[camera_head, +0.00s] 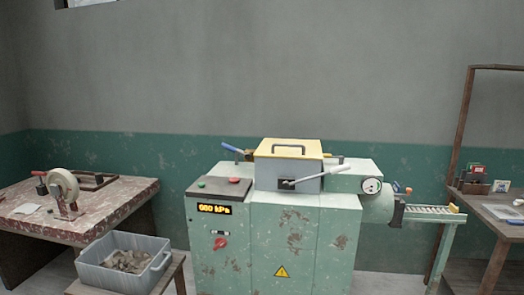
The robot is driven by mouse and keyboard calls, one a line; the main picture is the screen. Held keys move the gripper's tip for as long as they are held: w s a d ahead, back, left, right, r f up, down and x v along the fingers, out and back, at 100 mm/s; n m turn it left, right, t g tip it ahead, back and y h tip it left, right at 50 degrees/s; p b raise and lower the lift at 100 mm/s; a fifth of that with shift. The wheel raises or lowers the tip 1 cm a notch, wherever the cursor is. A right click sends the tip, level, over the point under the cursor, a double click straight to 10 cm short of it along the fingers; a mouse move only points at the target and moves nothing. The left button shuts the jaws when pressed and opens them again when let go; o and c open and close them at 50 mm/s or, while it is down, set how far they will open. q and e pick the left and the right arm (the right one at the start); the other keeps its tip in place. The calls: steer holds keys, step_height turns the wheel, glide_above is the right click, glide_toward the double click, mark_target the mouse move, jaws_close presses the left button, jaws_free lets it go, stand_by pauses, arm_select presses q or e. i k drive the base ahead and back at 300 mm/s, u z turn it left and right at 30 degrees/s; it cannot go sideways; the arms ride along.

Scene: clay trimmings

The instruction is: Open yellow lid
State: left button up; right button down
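The yellow lid (268,148) lies flat and closed on top of a grey box-shaped hopper (266,177) on the green machine (300,235). A lever with a pale grip (318,175) crosses the hopper's front, and a blue-gripped lever (233,149) sticks out behind at the left. Neither of my grippers is in view.
A grey crate (105,276) holding clay pieces (129,260) stands on a stool in front at the left. A red worn table (128,195) is at the left. A roller conveyor (430,212) and another table (486,204) are at the right. Space above the lid is clear.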

mark_target(284, 148)
steer(key=z, duration=0.65)
steer(key=i, duration=0.6)
steer(key=z, duration=0.8)
steer(key=i, duration=1)
steer(key=u, duration=0.85)
steer(key=i, duration=0.55)
steer(key=u, duration=0.7)
